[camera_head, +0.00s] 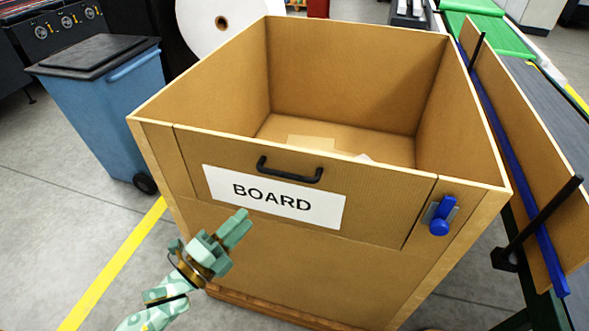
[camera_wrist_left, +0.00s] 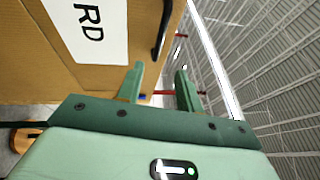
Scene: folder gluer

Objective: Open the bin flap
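The bin (camera_head: 330,262) is a large open-topped cardboard box labelled BOARD. Its front flap (camera_head: 385,215) is upright and closed, with a black handle (camera_head: 290,172) near its top edge. A blue latch (camera_head: 440,216) sits on the front face, right of the flap. My left gripper (camera_head: 240,224) is in front of the label's lower left part, apart from the handle. In the left wrist view its two fingers (camera_wrist_left: 158,85) are spread with nothing between them, and the handle (camera_wrist_left: 163,28) shows beyond them. My right gripper is not in view.
A blue wheeled bin (camera_head: 110,110) with a black lid stands at the left. A conveyor (camera_head: 545,110) with a cardboard side panel and black posts (camera_head: 545,215) runs close along the right. The floor at the left front is clear.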

